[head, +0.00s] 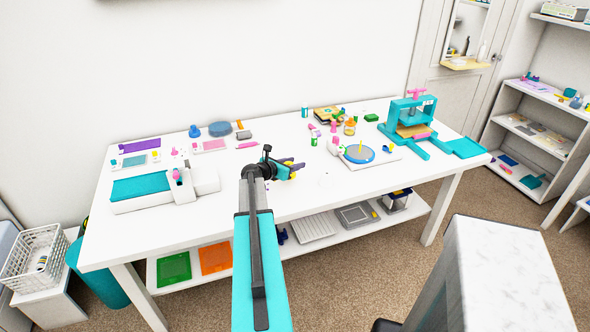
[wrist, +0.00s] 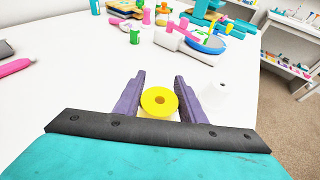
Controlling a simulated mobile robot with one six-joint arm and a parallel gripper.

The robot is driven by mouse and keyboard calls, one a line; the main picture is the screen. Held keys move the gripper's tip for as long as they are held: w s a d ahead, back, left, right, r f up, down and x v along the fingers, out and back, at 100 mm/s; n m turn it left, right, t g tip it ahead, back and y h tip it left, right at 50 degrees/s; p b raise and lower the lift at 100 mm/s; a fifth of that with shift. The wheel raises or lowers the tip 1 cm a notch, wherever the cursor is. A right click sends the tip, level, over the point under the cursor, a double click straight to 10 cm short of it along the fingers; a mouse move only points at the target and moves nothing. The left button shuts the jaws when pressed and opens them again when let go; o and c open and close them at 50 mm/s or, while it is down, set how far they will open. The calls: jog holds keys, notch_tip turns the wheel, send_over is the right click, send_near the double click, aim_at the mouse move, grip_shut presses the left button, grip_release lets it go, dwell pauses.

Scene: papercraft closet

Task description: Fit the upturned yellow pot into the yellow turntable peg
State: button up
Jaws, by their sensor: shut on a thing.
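My gripper (wrist: 159,80) has purple fingers shut on the yellow pot (wrist: 159,102). The pot shows as a yellow ring with a round dark hole facing the wrist camera. In the head view my gripper (head: 291,167) is over the middle of the white table, left of the turntable and apart from it. The turntable also shows at the upper right in the wrist view (wrist: 208,45), beyond the fingers. In the head view the pot is mostly hidden by the gripper.
A pink-and-white tool (head: 335,146) is close to the turntable's left side. A teal press (head: 410,122) stands to its right, with jars and blocks behind. A white cylinder (wrist: 216,94) is beside the right finger. The table (head: 265,205) is mostly clear around my gripper.

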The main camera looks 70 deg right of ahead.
jog(key=shift+s+d+f, duration=0.1)
jog(key=shift+s+d, duration=0.05)
jog(key=shift+d, duration=0.45)
jog(key=shift+f, duration=0.1)
jog(key=shift+f+p, duration=0.6)
jog(key=shift+f, duration=1.05)
jog(key=o, duration=1.1)
